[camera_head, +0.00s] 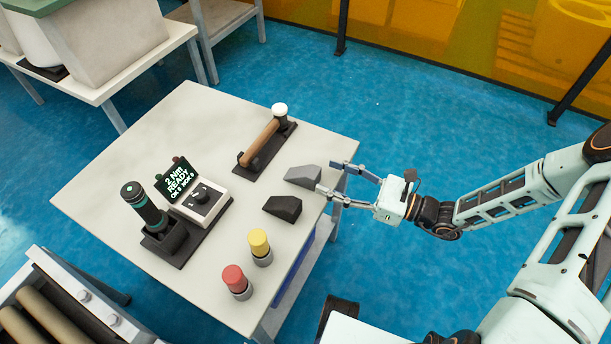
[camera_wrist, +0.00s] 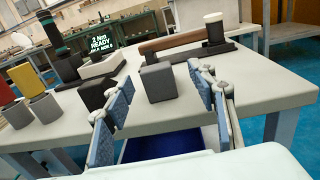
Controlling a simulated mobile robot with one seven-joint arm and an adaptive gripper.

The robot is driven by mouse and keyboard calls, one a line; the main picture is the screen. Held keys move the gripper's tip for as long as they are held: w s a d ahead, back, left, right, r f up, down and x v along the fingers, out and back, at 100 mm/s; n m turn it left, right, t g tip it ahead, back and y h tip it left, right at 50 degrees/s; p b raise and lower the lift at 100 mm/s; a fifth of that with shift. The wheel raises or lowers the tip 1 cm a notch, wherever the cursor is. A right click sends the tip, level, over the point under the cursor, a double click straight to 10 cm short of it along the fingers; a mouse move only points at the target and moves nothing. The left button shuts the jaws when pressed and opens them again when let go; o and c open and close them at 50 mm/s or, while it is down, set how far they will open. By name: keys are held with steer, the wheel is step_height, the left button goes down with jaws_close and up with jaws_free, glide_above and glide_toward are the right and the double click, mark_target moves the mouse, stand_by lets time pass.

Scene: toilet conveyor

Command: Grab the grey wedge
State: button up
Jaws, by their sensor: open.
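The grey wedge (camera_head: 302,177) lies on the white table (camera_head: 135,170) near its right edge. In the wrist view the grey wedge (camera_wrist: 157,84) stands ahead between my two blue-padded fingers. My gripper (camera_head: 328,176) is open at the table's right edge, its fingertips pointing at the wedge. The fingertips look close to the wedge's near end; I cannot tell whether they touch it. A black wedge (camera_head: 283,208) lies just in front of the grey one, and in the wrist view it shows left of my left finger (camera_wrist: 97,93).
A hammer (camera_head: 262,140) rests in a dark holder behind the wedges. A yellow-topped cylinder (camera_head: 259,246) and a red-topped one (camera_head: 235,280) stand at the front. A screwdriver-like tool (camera_head: 143,207) and a display box (camera_head: 196,197) stand left.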

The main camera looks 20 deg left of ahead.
mark_target(307, 170)
steer(key=a, duration=0.3)
steer(key=a+b, duration=0.1)
steer(key=a, duration=0.3)
steer(key=shift+s+b, duration=0.2)
steer(key=shift+b, duration=0.1)
steer(key=c, duration=1.4)
steer(key=shift+r, duration=0.1)
